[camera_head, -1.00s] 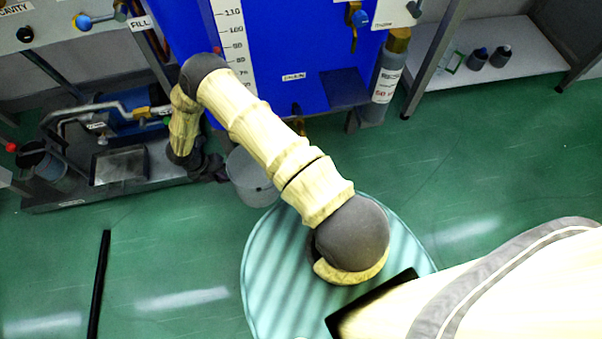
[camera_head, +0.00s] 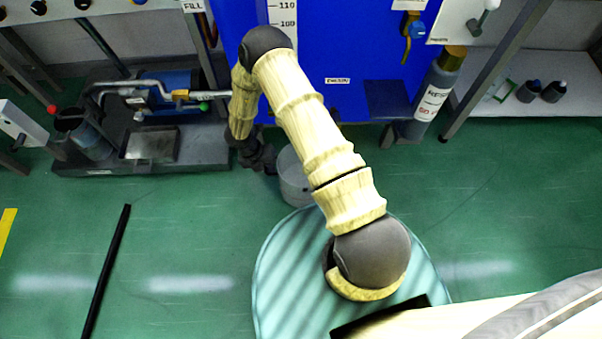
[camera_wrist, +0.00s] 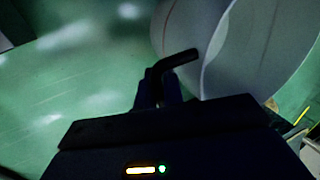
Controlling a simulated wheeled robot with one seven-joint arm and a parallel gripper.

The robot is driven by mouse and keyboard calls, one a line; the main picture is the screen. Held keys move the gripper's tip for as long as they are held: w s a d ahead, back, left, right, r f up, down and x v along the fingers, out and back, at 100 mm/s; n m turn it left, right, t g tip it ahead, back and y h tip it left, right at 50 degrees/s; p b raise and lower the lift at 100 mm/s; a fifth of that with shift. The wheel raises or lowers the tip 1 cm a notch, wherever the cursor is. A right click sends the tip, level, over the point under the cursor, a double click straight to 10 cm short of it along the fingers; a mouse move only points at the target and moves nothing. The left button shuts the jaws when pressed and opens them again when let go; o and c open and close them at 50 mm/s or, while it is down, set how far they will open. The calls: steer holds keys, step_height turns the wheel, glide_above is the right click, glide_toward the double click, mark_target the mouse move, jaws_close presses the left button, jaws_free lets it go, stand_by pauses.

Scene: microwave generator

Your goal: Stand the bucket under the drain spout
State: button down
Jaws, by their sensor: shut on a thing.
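The grey bucket (camera_head: 295,178) is upright at or close to floor level, in front of the blue tank (camera_head: 360,45) and partly hidden by my arm. My gripper (camera_head: 262,160) is at its left side in the head view. In the wrist view, the bucket's pale curved wall (camera_wrist: 240,45) fills the upper right, and my gripper (camera_wrist: 168,85) is shut at a dark bent bar beside it, apparently the bucket's handle. The drain spout on the tank front is not clearly visible behind my arm; a small label (camera_head: 338,81) shows above that area.
A pump skid (camera_head: 150,125) stands at the left of the tank. A black bar (camera_head: 108,265) lies on the green floor. Open floor lies right of the bucket.

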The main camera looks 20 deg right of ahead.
steer(key=s+d+b, duration=0.2)
steer(key=d+b, duration=0.1)
steer(key=d, duration=0.6)
steer(key=shift+s+d+b, duration=0.3)
steer(key=shift+s+d, duration=0.05)
steer(key=shift+d, duration=0.05)
